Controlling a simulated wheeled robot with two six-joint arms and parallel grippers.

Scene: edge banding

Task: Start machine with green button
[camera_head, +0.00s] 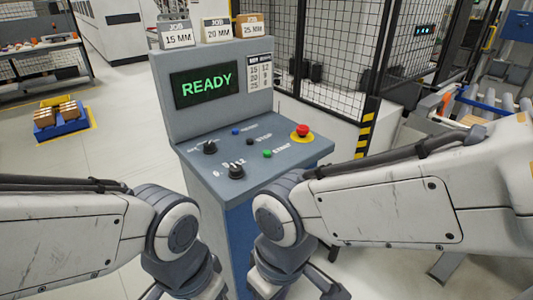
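The control console (245,165) stands in front of me, blue-grey with a sloped panel. The green button (267,154) sits on the panel beside the label START. A black STOP button (250,142) and a blue button (236,131) are on the same panel. The screen (203,84) reads READY in green letters. My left gripper (186,287) and my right gripper (295,282) are low at the bottom edge, below the panel and apart from the buttons. Their fingertips are cut off by the frame, so their opening cannot be told.
A red emergency stop (302,131) on a yellow base is at the panel's right. Job cards (217,29) stand on top. A mesh fence (330,60) is behind. A blue pallet (61,121) lies left on open floor.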

